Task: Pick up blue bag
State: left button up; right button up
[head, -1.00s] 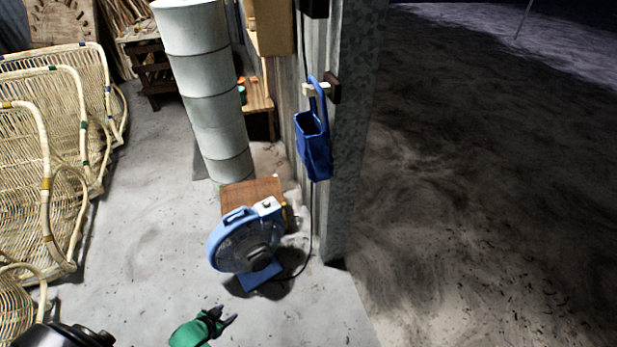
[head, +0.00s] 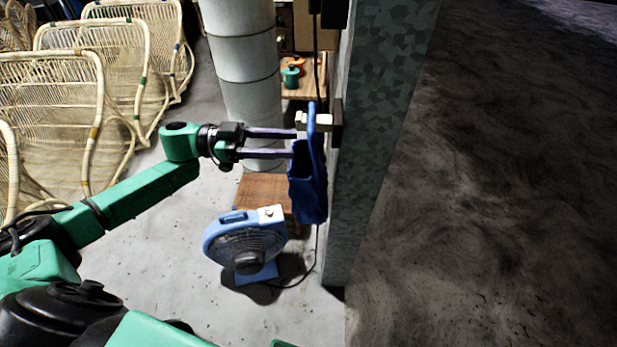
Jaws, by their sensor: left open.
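The blue bag (head: 308,188) hangs by its upright handle from a light peg (head: 306,121) on the side of a grey metal post. My left gripper (head: 294,143) comes in from the left at the height of the bag's upper part. Its two long fingers are apart, one above the other, and point right. The fingertips are close to the left side of the bag's handle and rim. I cannot tell whether they touch it. My right gripper is not in view.
The metal post (head: 377,130) stands right behind the bag. Below are a blue fan (head: 246,243) and a wooden stool (head: 262,192). A pale column (head: 240,75) stands behind my gripper. Rattan chairs (head: 55,110) fill the left. Dark ground on the right is clear.

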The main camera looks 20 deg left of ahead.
aim_at(311, 145)
pick_arm(q)
jog(key=p+x, duration=0.2)
jog(key=x, duration=0.4)
jog(key=shift+r, duration=0.1)
jog(key=shift+d, duration=0.1)
grip_shut()
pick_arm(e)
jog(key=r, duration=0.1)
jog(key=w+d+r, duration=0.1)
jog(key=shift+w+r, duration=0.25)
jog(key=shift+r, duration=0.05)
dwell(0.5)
